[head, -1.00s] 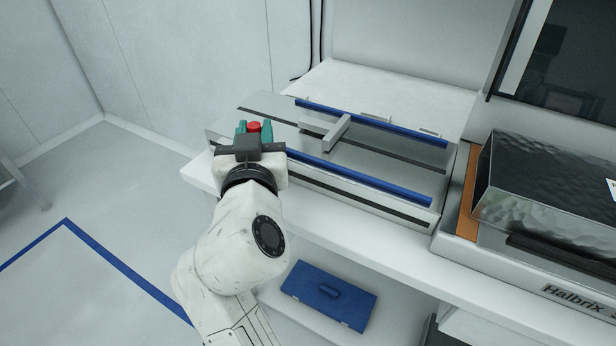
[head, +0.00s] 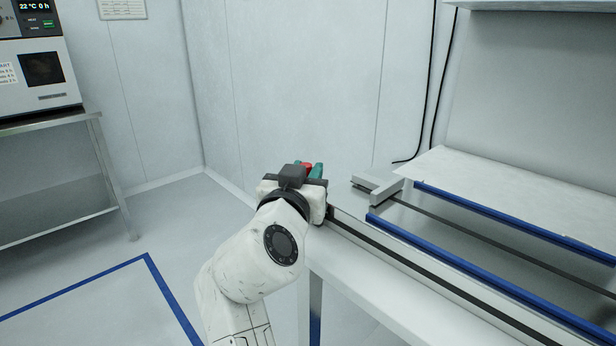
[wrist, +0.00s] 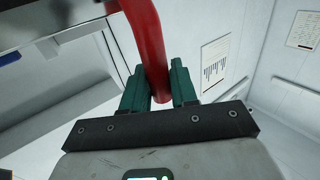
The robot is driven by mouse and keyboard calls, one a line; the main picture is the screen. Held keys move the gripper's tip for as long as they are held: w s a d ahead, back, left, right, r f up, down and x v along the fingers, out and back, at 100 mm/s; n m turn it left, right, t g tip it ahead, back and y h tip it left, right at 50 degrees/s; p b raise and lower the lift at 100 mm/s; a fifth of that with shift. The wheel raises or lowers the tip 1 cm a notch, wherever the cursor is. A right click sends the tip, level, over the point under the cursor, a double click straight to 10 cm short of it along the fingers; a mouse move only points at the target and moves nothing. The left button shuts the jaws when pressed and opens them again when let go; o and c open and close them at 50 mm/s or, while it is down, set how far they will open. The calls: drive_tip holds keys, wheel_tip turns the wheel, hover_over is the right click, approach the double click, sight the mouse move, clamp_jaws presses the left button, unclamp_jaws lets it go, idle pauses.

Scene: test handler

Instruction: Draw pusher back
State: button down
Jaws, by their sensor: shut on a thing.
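The pusher (head: 385,190) is a grey metal T-shaped block. It is at the left end of the track, just beyond the left ends of the blue rails (head: 480,260). My gripper (head: 308,168) has teal fingers shut on a red handle at the left front corner of the bench unit. In the wrist view the red handle (wrist: 146,40) is a curved bar between the teal fingers (wrist: 160,86). The link between the handle and the pusher is not visible.
The white bench (head: 350,290) stands at right, with dark slots along the track unit. A steel table (head: 50,122) with an instrument (head: 40,75) is at far left. Open floor with blue tape (head: 85,285) lies left of my arm. Black cables (head: 428,95) hang at the back wall.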

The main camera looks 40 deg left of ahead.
drive_tip(key=shift+a, duration=0.15)
drive_tip(key=c, duration=1.3)
unclamp_jaws()
drive_tip(key=shift+o, duration=1.4)
drive_tip(key=shift+a, duration=0.2)
drive_tip(key=shift+d, duration=0.1)
drive_tip(key=p+v, duration=0.1)
drive_tip(key=v, duration=0.9)
drive_tip(key=shift+s, duration=0.35)
drive_tip(key=shift+d, duration=0.15)
